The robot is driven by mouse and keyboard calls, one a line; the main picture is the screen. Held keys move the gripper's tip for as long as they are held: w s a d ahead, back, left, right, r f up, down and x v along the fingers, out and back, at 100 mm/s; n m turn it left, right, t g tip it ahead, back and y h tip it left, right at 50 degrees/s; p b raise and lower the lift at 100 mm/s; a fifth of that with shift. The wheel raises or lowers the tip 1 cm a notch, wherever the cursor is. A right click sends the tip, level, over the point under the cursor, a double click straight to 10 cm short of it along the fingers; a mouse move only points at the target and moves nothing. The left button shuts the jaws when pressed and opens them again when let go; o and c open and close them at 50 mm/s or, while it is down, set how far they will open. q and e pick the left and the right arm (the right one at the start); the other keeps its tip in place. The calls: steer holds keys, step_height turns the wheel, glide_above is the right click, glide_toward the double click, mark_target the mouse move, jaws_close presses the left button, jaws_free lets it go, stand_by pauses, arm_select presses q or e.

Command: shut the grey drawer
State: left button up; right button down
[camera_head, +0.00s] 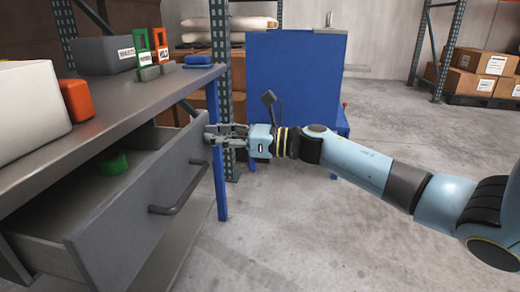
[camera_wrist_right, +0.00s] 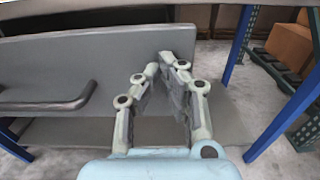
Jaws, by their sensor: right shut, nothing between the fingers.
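The grey drawer (camera_head: 135,215) stands pulled out under the workbench at the left of the head view, with its dark bar handle (camera_head: 183,190) on the front panel. My right gripper (camera_head: 212,135) is shut and empty at the far end of the drawer front, beside the handle. In the wrist view the right gripper (camera_wrist_right: 165,65) points at the drawer front (camera_wrist_right: 100,60), and its fingertips are close to the panel; I cannot tell whether they touch. The handle (camera_wrist_right: 50,105) is to its left. My left gripper is not in view.
A blue bench leg (camera_head: 217,150) stands just behind the gripper. A blue cabinet (camera_head: 292,80) is behind. Floor at the right is clear.

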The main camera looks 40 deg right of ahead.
mark_target(164, 132)
steer(key=b+x, duration=0.1)
steer(key=x, duration=0.5)
steer(key=shift+w+a, duration=0.25)
steer(key=shift+w, duration=0.05)
steer(key=b+x, duration=0.1)
steer(key=x, duration=0.4)
steer(key=shift+w+a, duration=0.15)
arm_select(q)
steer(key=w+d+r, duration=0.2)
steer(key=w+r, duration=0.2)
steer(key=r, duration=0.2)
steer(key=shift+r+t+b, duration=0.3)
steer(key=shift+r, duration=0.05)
arm_select(e)
steer(key=shift+w+r, duration=0.1)
steer(key=shift+w+a+r, duration=0.1)
